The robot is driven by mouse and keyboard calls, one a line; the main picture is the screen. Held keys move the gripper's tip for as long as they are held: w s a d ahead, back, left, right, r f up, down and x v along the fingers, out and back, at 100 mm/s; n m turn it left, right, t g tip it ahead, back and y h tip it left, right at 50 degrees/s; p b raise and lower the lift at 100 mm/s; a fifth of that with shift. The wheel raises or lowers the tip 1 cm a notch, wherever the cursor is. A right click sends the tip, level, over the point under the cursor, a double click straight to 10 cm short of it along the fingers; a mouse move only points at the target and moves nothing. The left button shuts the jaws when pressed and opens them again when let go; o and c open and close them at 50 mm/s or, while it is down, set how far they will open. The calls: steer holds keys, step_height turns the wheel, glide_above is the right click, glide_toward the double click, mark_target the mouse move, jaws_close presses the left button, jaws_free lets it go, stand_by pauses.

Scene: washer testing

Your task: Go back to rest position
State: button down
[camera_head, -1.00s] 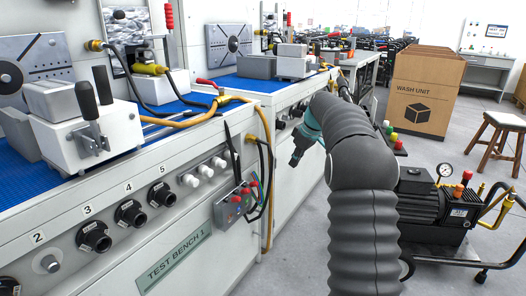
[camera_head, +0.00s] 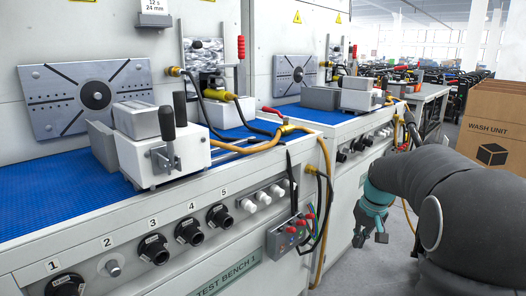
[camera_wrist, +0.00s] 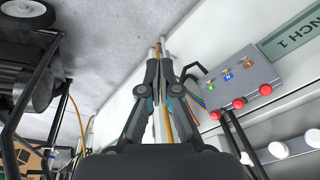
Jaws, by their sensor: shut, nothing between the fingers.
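My gripper (camera_head: 371,238) hangs at the end of my folded arm in front of the bench side, pointing down, at the right of the head view. In the wrist view my gripper (camera_wrist: 160,62) has its two fingers drawn together with nothing held. The fingers appear apart from the bench front. Test Bench 1 (camera_head: 175,268) stands at the left and middle, with a blue top and a row of numbered black connectors. Its label plate also shows in the wrist view (camera_wrist: 298,36).
A yellow hose (camera_head: 325,190) hangs down the bench corner. A Wash Unit carton (camera_head: 490,130) stands at the right. Grey floor lies between.

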steer(key=s+a+r+t, duration=0.1)
steer(key=s+a, duration=0.2)
steer(key=s, duration=0.7)
steer(key=s+a+r+t, duration=0.1)
steer(key=s+a, duration=0.3)
steer(key=s, duration=0.6)
steer(key=s+a+r+t+h, duration=0.1)
steer(key=s+a+r, duration=0.2)
steer(key=s, duration=0.7)
steer(key=shift+a+t, duration=0.25)
steer(key=shift+t, duration=0.05)
